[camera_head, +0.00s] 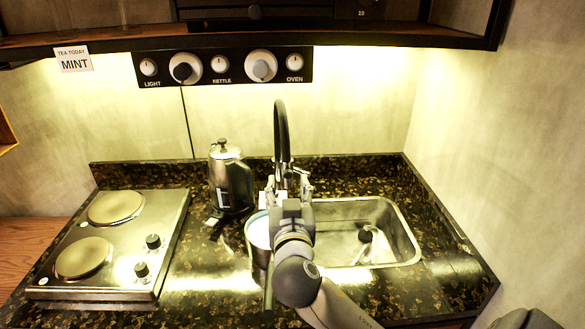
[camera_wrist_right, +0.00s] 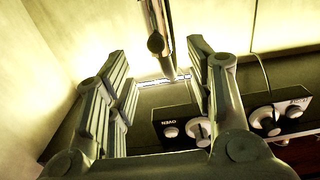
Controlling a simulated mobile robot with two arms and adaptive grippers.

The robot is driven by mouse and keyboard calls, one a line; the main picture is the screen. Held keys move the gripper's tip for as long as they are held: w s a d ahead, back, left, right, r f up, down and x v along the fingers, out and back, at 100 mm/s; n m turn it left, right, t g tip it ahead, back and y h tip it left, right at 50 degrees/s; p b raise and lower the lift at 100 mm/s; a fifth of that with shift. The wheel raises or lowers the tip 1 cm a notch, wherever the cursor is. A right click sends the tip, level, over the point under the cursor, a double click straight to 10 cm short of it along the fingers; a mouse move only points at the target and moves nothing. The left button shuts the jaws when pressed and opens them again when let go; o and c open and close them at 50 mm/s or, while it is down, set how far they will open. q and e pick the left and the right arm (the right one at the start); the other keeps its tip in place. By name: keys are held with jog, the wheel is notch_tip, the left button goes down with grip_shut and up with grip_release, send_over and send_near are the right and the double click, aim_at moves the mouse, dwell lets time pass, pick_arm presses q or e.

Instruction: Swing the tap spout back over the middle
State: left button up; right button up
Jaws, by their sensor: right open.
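The tap spout (camera_head: 281,130) is a dark, tall, arched tube at the back of the sink (camera_head: 400,235), near its left end. It looks narrow from my head, and its base is hidden behind my right gripper. My right gripper (camera_head: 287,180) is open in front of the tap, its fingers pointing away from me towards the spout. In the right wrist view the spout (camera_wrist_right: 157,40) shows in the gap between the open fingertips (camera_wrist_right: 158,62). I cannot tell whether either finger touches it. My left gripper is not in view.
A steel kettle (camera_head: 230,183) stands close left of the tap. A round metal pot (camera_head: 257,232) sits beside my right gripper at the sink's left edge. A two-plate hob (camera_head: 115,245) is at the left. A knob panel (camera_head: 222,67) and shelf (camera_head: 150,40) hang above.

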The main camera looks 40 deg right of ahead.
aim_at(287, 170)
jog(key=p+x, duration=0.1)
jog(key=x, duration=0.4)
jog(key=shift+s+r+p, duration=0.1)
jog(key=shift+r+p, duration=0.1)
jog(key=shift+p, duration=0.15)
jog(key=p+x, duration=0.1)
jog(key=x, duration=0.3)
jog(key=shift+d+f, duration=0.15)
jog(key=shift+w+d, duration=0.1)
jog(key=shift+w, duration=0.25)
jog(key=shift+w+f, duration=0.1)
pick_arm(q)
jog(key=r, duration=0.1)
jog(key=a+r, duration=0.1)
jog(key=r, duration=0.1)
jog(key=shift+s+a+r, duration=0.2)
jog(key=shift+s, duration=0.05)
pick_arm(e)
grip_shut()
